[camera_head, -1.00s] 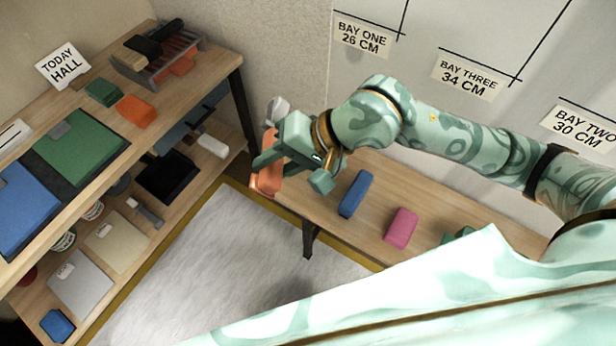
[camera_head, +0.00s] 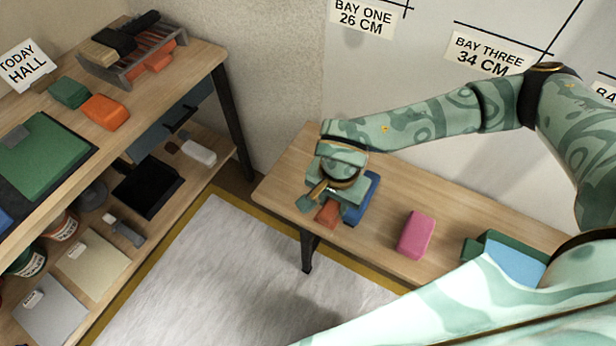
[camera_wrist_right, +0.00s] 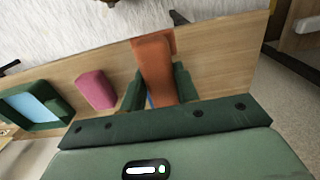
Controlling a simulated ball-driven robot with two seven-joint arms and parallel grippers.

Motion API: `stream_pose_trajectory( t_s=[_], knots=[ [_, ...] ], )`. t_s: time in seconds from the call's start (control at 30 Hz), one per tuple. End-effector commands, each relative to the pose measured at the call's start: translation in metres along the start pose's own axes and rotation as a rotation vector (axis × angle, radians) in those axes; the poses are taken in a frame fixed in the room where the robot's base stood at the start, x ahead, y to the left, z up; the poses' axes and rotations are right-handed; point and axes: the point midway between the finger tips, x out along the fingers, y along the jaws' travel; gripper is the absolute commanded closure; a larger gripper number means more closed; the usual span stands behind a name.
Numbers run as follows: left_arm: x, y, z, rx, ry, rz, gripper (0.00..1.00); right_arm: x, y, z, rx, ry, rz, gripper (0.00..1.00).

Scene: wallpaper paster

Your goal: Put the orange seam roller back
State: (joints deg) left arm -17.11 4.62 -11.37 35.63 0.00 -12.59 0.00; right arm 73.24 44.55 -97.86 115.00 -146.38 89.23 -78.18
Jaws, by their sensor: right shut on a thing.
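My right gripper (camera_head: 326,203) is shut on an orange thing (camera_head: 327,214), seemingly the seam roller's handle, over the left part of the low bench. In the right wrist view the orange handle (camera_wrist_right: 155,65) stands between the two green fingers (camera_wrist_right: 158,90); its roller end cannot be made out. A blue block (camera_head: 362,203) lies on the bench just right of and partly behind the gripper. A slotted grey rack (camera_head: 128,70) with a black-handled tool and orange pieces stands on the upper shelf at the far left. My left gripper is not in view.
A pink block (camera_head: 415,235) and a green tray with a blue inside (camera_head: 512,262) are on the bench (camera_head: 282,185). Orange (camera_head: 105,112) and green (camera_head: 70,92) blocks lie on the upper shelf. The bench's left end is clear. The pale floor sheet (camera_head: 215,270) is empty.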

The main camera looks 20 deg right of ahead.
Motion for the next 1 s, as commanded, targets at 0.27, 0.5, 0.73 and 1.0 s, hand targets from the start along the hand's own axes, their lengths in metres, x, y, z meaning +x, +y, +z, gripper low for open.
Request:
stream_pose_trajectory(
  t_s=[0.27,0.5,0.73,1.0],
  knots=[
    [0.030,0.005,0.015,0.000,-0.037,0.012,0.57,0.033,-0.046,-0.022,0.001,-0.004,0.003,0.99],
    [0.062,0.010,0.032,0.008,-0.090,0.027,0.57,0.075,-0.098,-0.048,0.000,-0.008,0.006,0.99],
    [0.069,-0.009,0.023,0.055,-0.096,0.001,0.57,0.092,-0.118,-0.059,-0.001,-0.002,0.000,0.99],
    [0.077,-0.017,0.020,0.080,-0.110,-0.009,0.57,0.123,-0.125,-0.062,-0.001,-0.004,0.003,0.99]
  ],
)
